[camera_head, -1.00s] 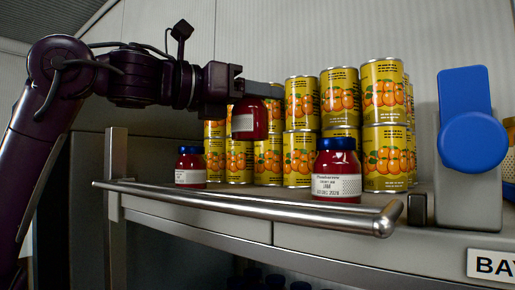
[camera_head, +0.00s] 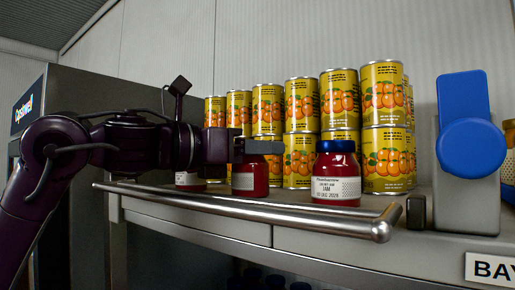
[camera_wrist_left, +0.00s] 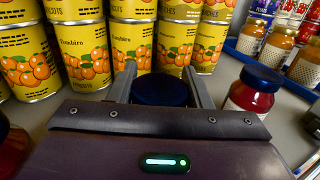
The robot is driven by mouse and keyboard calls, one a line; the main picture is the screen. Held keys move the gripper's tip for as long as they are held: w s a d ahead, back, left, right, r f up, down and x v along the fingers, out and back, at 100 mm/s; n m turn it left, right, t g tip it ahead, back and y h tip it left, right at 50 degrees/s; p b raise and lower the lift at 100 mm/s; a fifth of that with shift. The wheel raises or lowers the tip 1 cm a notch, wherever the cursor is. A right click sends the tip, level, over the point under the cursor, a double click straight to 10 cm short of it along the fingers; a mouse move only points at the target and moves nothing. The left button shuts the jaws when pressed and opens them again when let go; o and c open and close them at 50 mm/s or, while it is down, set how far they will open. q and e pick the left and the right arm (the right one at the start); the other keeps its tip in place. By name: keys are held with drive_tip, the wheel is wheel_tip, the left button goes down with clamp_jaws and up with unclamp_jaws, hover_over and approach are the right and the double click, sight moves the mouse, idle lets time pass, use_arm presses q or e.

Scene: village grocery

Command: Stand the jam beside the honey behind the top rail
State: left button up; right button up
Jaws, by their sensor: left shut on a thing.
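My left gripper (camera_head: 262,146) is shut on a red jam jar (camera_head: 250,178) with a dark blue lid, and holds it upright behind the metal top rail (camera_head: 250,212). In the left wrist view the gripper (camera_wrist_left: 160,88) has its fingers either side of the lid (camera_wrist_left: 160,91). The jar's base is at about shelf height; I cannot tell if it touches. A similar jam jar (camera_head: 336,175) stands to its right, also in the left wrist view (camera_wrist_left: 254,92). Another red jar (camera_head: 188,181) is to its left, partly hidden by my arm. No jar is clearly labelled honey. My right gripper is not in view.
Stacked yellow fruit cans (camera_head: 384,125) stand close behind the jars. A blue-and-grey device (camera_head: 470,145) stands at the right end. Beyond it, amber jars (camera_wrist_left: 279,48) sit in a blue tray (camera_wrist_left: 240,50). The rail crosses in front.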

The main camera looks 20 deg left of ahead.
use_arm(q)
drive_tip(key=o, duration=1.2)
drive_tip(key=shift+f, duration=0.1)
drive_tip(key=b+v, duration=0.4)
drive_tip(key=v, duration=0.7)
drive_tip(key=shift+s+a, duration=0.35)
